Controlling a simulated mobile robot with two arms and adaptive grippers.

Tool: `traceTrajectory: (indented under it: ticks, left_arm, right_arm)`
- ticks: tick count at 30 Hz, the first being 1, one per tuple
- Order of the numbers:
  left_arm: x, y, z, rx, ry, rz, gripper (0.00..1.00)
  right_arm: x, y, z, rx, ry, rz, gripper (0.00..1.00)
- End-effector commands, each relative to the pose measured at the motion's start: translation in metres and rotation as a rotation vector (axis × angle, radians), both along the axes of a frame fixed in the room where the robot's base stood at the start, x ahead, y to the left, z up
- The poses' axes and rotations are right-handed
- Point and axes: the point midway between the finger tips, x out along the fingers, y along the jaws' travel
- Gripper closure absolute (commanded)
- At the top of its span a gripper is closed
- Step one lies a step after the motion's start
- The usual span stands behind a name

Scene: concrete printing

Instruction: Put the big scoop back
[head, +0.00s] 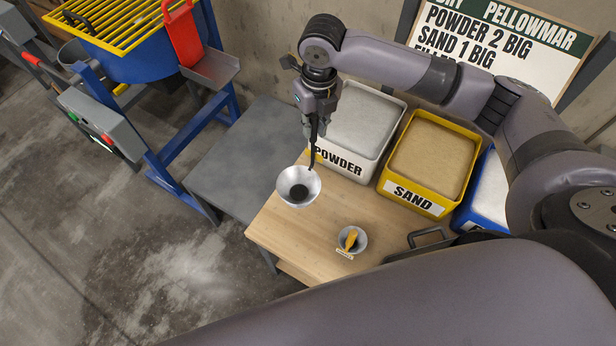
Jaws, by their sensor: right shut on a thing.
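My right gripper (315,112) points down at the left end of the wooden table and is shut on the black upright handle of the big scoop (290,180). The scoop's round silver bowl shows below the gripper, over the table's left part, with a dark patch inside it. I cannot tell whether the bowl touches the table or hangs just above it. My left gripper is not in view.
A small cup (361,241) with a yellow-handled tool stands on the wooden table (275,238). Powder (345,158) and sand (412,198) bins and a blue bin stand behind. A grey table (225,170) and blue mixer (150,60) are left.

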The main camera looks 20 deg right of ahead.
Motion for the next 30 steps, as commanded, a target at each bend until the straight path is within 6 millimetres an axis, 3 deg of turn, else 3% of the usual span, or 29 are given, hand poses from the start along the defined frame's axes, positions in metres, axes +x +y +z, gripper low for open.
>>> traceTrajectory:
  ticks: [6,12,18,24,30]
  left_arm:
    - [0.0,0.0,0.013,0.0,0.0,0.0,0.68]
    - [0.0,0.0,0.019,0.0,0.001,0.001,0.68]
    - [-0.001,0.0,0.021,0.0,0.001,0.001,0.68]
    - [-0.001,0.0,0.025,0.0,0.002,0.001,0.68]
    - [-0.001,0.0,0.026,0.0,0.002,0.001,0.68]
  right_arm:
    - [-0.002,0.0,-0.059,-0.001,0.005,-0.002,1.0]
    - [-0.001,0.0,-0.1,0.0,0.002,-0.001,1.0]
    - [0.0,0.001,-0.118,0.001,0.0,-0.001,1.0]
    - [-0.001,0.001,-0.148,0.001,0.001,-0.002,1.0]
    - [0.0,0.0,-0.156,0.0,-0.003,0.0,1.0]
